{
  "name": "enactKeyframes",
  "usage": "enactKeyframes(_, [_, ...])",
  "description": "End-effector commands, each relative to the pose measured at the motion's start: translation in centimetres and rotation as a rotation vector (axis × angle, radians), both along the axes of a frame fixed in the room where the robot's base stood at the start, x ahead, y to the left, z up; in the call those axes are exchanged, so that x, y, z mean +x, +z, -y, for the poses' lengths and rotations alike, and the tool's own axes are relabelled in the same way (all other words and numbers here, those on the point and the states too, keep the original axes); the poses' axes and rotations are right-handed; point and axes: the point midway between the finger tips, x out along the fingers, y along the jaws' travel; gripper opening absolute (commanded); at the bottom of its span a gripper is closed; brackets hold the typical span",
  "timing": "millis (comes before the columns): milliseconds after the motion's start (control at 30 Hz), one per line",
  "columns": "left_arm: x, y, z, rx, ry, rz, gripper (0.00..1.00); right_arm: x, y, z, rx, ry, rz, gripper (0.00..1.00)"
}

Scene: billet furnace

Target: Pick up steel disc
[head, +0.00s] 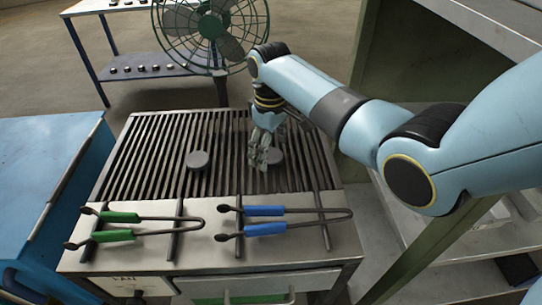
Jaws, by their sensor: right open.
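Two grey steel discs lie on the slatted metal rack in the head view. The left steel disc (198,159) lies in the open on the slats. The right steel disc (274,156) lies close beside my right gripper (260,160), which partly covers it. My right gripper points down over the slats with its fingers apart. I cannot tell whether the fingers touch the disc. My left gripper is not in view.
Green-handled tongs (120,226) and blue-handled tongs (265,220) lie on the rack's front ledge. A green fan (210,30) stands behind the rack. A blue cabinet (45,180) is at left, and a metal shelf frame (440,240) at right.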

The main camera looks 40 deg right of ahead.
Motion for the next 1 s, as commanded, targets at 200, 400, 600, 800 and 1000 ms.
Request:
enactKeyframes(200, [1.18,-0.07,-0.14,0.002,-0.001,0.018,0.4,0.04,-1.6,0.07,-0.002,0.0,0.002,0.83])
enactKeyframes(400, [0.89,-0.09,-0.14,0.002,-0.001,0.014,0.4,0.04,-1.56,0.07,-0.002,0.0,0.002,0.78])
enactKeyframes(600, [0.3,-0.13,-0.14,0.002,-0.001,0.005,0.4,0.03,-1.55,0.07,-0.002,0.0,0.002,0.52])
enactKeyframes(800, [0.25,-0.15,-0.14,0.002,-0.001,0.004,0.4,0.03,-1.55,0.07,-0.001,0.0,0.001,0.26])
enactKeyframes(1000, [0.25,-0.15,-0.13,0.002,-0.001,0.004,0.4,0.08,-1.48,0.08,-0.001,0.0,0.003,0.05])
